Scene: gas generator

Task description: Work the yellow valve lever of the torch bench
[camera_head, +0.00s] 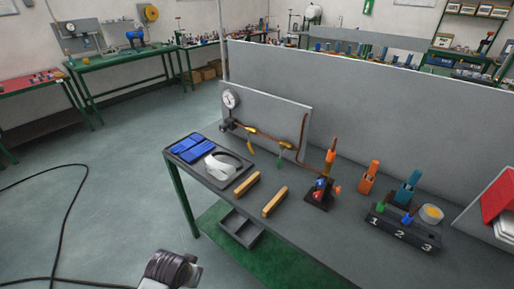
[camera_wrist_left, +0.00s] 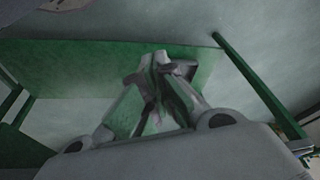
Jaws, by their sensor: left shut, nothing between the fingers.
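The torch bench (camera_head: 330,240) has a grey top and green legs. On its upright grey panel (camera_head: 270,108), a copper pipe runs from a round gauge (camera_head: 230,98). A yellow valve lever (camera_head: 250,140) hangs from the pipe near the gauge. A second valve with a green lever (camera_head: 281,158) and a yellow top part is to its right. My left gripper (camera_wrist_left: 160,60) is shut and empty in the left wrist view, with green and grey surfaces behind it. The lever does not show in that view. Part of my left arm shows at the bottom of the head view. My right gripper is not in view.
On the bench are blue trays (camera_head: 192,147), white goggles (camera_head: 222,166), two wooden blocks (camera_head: 274,201), a torch on a stand (camera_head: 321,192), orange (camera_head: 369,177) and teal (camera_head: 408,186) tools and a numbered block (camera_head: 400,232). Open floor lies left of it.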

